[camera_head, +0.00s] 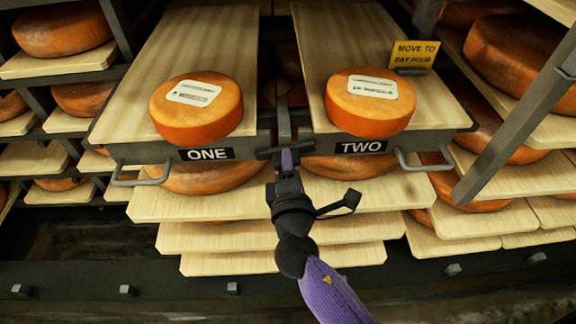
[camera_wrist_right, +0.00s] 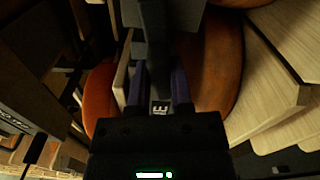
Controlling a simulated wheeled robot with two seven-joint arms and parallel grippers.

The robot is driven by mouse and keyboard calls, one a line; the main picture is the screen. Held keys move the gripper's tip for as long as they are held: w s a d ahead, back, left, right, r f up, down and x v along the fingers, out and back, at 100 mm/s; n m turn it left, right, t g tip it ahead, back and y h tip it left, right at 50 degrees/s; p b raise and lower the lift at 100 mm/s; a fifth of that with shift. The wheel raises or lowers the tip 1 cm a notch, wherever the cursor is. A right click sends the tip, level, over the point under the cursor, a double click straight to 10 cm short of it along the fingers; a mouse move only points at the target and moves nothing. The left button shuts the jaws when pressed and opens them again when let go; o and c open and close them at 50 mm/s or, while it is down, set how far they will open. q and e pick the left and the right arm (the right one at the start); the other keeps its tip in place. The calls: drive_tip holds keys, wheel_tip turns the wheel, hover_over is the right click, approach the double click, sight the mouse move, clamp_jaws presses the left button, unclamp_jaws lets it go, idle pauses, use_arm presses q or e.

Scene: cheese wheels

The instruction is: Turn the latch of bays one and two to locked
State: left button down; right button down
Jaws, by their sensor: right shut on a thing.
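Bay one's drawer front carries the label ONE (camera_head: 208,154), and bay two's carries TWO (camera_head: 361,147). A dark upright post (camera_head: 284,122) stands between them. A short dark latch bar (camera_head: 264,154) crosses at the post, roughly level, its ends near the two drawer fronts. My right gripper (camera_head: 287,160) is at this bar from the front, shut on it, and hides its middle. In the right wrist view, the purple fingers (camera_wrist_right: 158,92) stand on either side of a dark part. The latch's marking is mostly hidden; only a small label (camera_wrist_right: 158,110) shows between the fingers. My left gripper is out of view.
Orange cheese wheels sit on the boards of bay one (camera_head: 197,118) and bay two (camera_head: 371,113). Metal pull handles stick out at left (camera_head: 140,180) and right (camera_head: 425,166). A yellow sign (camera_head: 413,55) stands at the back right. A slanted grey rack post (camera_head: 520,120) is at right.

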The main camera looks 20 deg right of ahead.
drive_tip(key=shift+f+m+b, duration=0.15)
drive_tip(key=shift+m+b, duration=0.35)
drive_tip(key=shift+m, duration=0.6)
drive_tip(key=c, duration=0.5)
unclamp_jaws()
drive_tip(key=v, duration=1)
